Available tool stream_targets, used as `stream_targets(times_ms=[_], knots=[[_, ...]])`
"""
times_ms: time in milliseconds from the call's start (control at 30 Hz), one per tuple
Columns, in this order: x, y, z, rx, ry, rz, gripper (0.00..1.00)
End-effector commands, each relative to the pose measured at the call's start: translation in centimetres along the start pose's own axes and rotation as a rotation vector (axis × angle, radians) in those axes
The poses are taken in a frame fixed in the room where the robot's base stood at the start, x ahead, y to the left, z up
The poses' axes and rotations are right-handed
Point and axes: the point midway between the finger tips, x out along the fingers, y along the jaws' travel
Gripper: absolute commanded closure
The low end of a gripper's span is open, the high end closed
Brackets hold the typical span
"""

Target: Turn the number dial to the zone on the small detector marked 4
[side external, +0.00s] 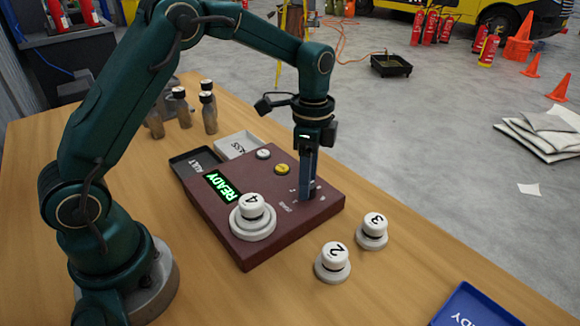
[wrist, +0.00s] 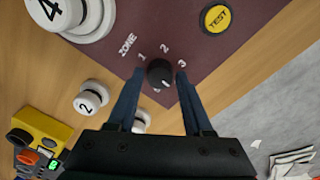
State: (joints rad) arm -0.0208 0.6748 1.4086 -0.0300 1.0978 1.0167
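The small white detector marked 4 (side external: 252,207) sits on a round white base on the dark red panel (side external: 290,230); it also shows at the top left of the wrist view (wrist: 55,12). The black number dial (wrist: 160,73) is on the panel, beside the word ZONE, with the numbers 1, 2 and 3 visible around it. My gripper (side external: 307,192) points down over the panel. In the wrist view its fingers (wrist: 160,74) stand apart on either side of the dial, with slight gaps showing.
The panel shows a lit READY display (side external: 224,187) and a yellow TEST button (side external: 283,169). Detectors marked 2 (side external: 333,258) and 3 (side external: 373,228) stand on the wooden table. A blue tray (side external: 475,308) is at the front right. Several dark bottles (side external: 209,115) stand behind.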

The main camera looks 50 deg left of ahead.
Motion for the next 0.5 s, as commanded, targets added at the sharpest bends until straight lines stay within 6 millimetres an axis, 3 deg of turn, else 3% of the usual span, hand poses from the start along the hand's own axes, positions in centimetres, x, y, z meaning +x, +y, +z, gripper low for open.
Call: stream_targets(times_ms=[333, 500], knots=[[0.0, 0.0, 0.0, 0.000, -0.001, -0.001, 0.29], [-1.6, -0.1, -0.1, 0.000, 0.002, -0.004, 0.29]])
